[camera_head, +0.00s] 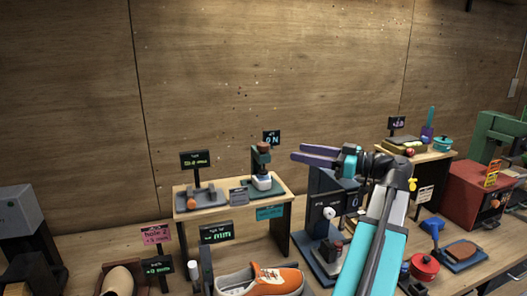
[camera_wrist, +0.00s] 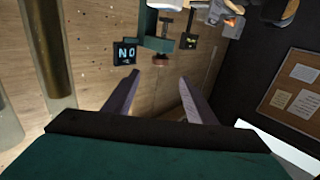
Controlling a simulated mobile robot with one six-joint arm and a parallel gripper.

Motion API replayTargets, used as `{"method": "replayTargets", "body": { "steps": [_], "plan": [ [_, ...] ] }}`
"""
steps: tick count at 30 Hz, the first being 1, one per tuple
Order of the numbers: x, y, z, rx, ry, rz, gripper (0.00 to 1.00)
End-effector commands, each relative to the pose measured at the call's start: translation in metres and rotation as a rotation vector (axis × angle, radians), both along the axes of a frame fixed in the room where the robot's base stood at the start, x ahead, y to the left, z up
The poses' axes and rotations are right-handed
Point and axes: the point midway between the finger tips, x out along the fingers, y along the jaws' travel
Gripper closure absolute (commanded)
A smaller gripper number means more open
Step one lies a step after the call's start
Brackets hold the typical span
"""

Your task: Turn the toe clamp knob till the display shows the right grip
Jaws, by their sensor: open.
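My gripper (camera_head: 296,152) is open and empty, its purple fingers pointing left above and right of the raised shelf in the head view. In the wrist view the spread fingers (camera_wrist: 172,78) have nothing between them. A small clamp-like device (camera_head: 200,196) with an orange knob (camera_head: 192,201) sits on the shelf's left. I cannot tell whether this is the toe clamp. The dark display (camera_head: 195,159) behind it has green text too small to read surely. An orange sneaker (camera_head: 270,280) lies below the shelf.
A dark blue machine (camera_head: 325,215) stands under my arm. A red box (camera_head: 472,192) is at right.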

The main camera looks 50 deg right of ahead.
Motion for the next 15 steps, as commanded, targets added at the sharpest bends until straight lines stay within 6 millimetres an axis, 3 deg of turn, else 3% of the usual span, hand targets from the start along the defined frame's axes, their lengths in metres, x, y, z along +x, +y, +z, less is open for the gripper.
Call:
{"method": "replayTargets", "body": {
  "steps": [15],
  "plan": [
    [0.0067,0.0025,0.001,0.0,0.0,0.002,0.49]
  ]
}}
